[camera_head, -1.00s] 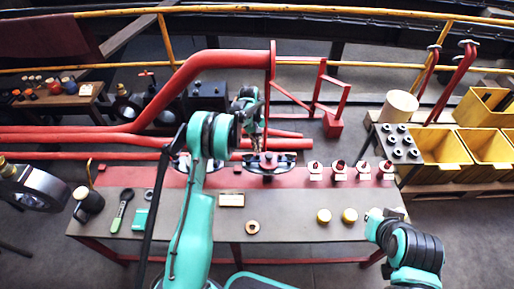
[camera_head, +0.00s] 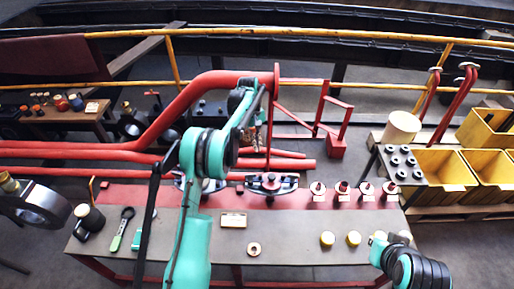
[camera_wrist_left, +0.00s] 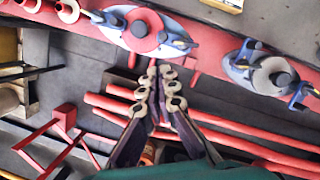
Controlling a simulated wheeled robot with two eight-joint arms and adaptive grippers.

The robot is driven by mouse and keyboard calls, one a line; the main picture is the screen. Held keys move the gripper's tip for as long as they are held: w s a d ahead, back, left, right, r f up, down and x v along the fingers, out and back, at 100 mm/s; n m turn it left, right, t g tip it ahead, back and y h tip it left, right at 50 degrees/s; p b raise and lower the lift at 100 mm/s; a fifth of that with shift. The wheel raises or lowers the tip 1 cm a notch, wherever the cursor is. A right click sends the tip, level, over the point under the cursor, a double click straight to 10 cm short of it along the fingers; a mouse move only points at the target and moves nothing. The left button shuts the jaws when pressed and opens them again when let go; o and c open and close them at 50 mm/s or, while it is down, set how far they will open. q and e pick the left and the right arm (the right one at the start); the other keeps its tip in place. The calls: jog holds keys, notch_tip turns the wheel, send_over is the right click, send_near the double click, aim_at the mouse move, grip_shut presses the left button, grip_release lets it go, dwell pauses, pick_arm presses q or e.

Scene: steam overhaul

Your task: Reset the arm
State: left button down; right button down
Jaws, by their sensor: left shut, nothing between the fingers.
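My left arm (camera_head: 205,152) reaches up over the bench, and its gripper (camera_head: 257,148) hangs above and behind the round red-topped fitting (camera_head: 270,181). In the left wrist view the two fingers (camera_wrist_left: 160,76) are together with nothing between them. Their tips point toward the red-topped fitting (camera_wrist_left: 143,30) and look apart from it. A second clamped fitting (camera_wrist_left: 274,76) lies to the right in that view; in the head view my left arm partly covers it. My right arm (camera_head: 415,268) shows at the lower right, but its gripper is out of the picture.
The bench (camera_head: 300,225) holds a green-handled tool (camera_head: 120,230), a metal ring (camera_head: 254,249), two yellow caps (camera_head: 340,239) and several red-topped parts (camera_head: 343,190). Red pipes (camera_head: 110,146) run behind it. Yellow crates (camera_head: 445,168) stand at right.

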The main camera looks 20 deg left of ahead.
pick_arm(q)
jog(key=shift+r, duration=0.1)
jog(key=s+d+r+m+t+y, duration=0.1)
jog(key=s+d+r+m+t, duration=0.15)
jog(key=s+r, duration=0.5)
jog(key=s+d+r+m+t, duration=0.2)
jog(key=s+d+r, duration=0.1)
jog(key=s+r, duration=0.4)
jog(key=s+d+f+m+t+y, duration=0.1)
jog(key=s+m+t, duration=0.3)
jog(key=s, duration=1.4)
jog(key=shift+s+d+f+m, duration=0.3)
jog(key=shift+d+f+m, duration=0.25)
jog(key=shift+f, duration=0.1)
